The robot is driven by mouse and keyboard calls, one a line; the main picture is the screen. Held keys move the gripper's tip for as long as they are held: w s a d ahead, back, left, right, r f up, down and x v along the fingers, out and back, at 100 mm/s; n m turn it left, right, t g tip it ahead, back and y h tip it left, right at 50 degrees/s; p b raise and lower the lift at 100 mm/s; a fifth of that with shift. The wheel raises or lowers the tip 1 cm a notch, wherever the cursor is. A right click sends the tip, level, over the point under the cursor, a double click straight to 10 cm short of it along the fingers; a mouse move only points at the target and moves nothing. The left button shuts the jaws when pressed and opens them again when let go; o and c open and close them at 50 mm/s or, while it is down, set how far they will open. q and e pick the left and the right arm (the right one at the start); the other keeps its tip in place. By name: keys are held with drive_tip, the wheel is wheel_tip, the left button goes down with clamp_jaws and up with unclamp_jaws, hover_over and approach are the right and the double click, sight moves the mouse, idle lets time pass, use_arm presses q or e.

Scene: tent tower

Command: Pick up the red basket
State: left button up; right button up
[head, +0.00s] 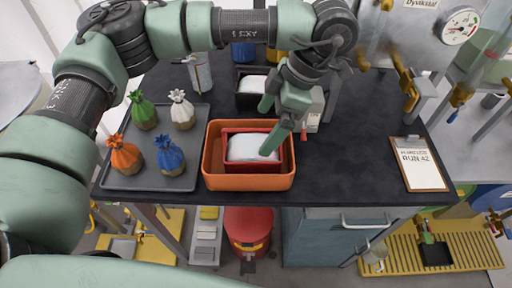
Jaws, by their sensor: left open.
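The red basket (230,139) sits inside a larger orange tray (250,183) on the dark table. A white, rounded load (247,149) fills most of the basket. My left gripper (268,130) points down over the basket's right part. Its two green fingers are spread, one near the basket's back edge and one over the white load at its right. I cannot tell whether either finger touches the basket. My right gripper does not show.
A grey tray (130,182) at left holds several small tied sacks. A black basket (250,98) with a white load stands behind the orange tray. A clipboard (417,165) lies at right. Brass valves and a gauge (460,26) stand at the back right. The table right of the orange tray is clear.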

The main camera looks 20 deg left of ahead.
sight(255, 145)
use_arm(q)
drive_tip(key=p+x, duration=0.1)
drive_tip(key=x, duration=0.1)
drive_tip(key=s+x, duration=0.1)
drive_tip(key=x, duration=0.1)
drive_tip(key=shift+p, duration=0.4)
drive_tip(key=shift+w+x, duration=0.2)
drive_tip(key=shift+x, duration=0.9)
drive_tip(key=shift+f, duration=0.3)
drive_tip(key=c, duration=1.8)
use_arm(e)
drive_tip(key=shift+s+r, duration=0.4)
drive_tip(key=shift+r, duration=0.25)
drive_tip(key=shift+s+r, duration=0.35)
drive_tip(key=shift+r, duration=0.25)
